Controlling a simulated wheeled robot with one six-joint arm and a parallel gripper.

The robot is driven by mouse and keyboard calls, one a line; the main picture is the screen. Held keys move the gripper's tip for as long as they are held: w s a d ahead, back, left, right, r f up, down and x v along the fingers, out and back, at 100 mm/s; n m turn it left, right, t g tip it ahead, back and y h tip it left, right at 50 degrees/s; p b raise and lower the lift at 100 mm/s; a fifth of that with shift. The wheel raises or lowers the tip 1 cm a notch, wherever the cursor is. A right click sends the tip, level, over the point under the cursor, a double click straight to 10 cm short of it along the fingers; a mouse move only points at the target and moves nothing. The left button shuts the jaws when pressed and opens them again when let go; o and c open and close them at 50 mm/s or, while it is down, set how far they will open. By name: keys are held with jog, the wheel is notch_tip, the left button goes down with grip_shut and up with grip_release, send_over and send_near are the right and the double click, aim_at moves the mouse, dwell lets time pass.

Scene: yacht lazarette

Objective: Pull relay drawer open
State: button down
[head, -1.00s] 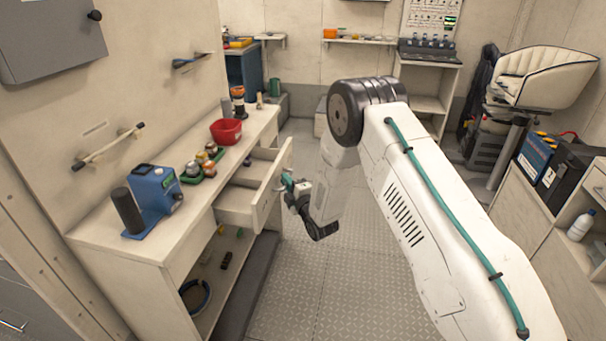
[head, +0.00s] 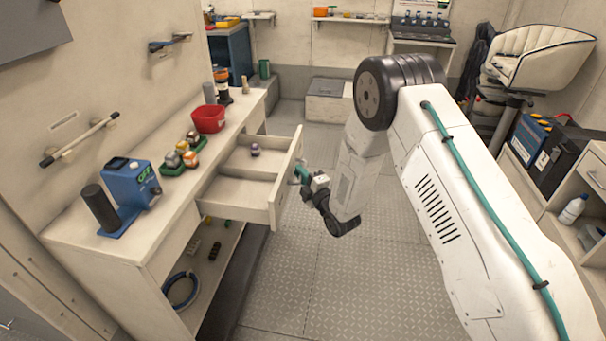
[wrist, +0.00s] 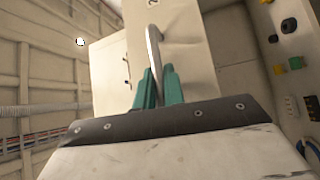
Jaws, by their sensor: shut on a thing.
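The relay drawer (head: 232,196) stands well out from the workbench (head: 128,246) in the head view, with its inside showing a divider and a small purple-topped item (head: 255,149). My gripper (head: 303,175) is at the outer face of the drawer front. In the wrist view its green fingers (wrist: 158,88) are shut on the upright metal handle (wrist: 153,48), with one finger on each side. The drawer front (wrist: 185,45) fills the area behind the handle. The exact finger contact is small in the head view.
A red bowl (head: 208,119), a green tray (head: 172,167) of small parts and a blue device (head: 131,184) stand on the benchtop. A lower shelf holds a blue coil (head: 181,289). Open floor (head: 290,270) lies right of the bench.

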jog(key=c, duration=1.8)
grip_release()
jog(key=shift+o, duration=0.2)
jog(key=v, duration=0.8)
jog(key=shift+a+f, duration=0.1)
jog(key=shift+f, duration=0.05)
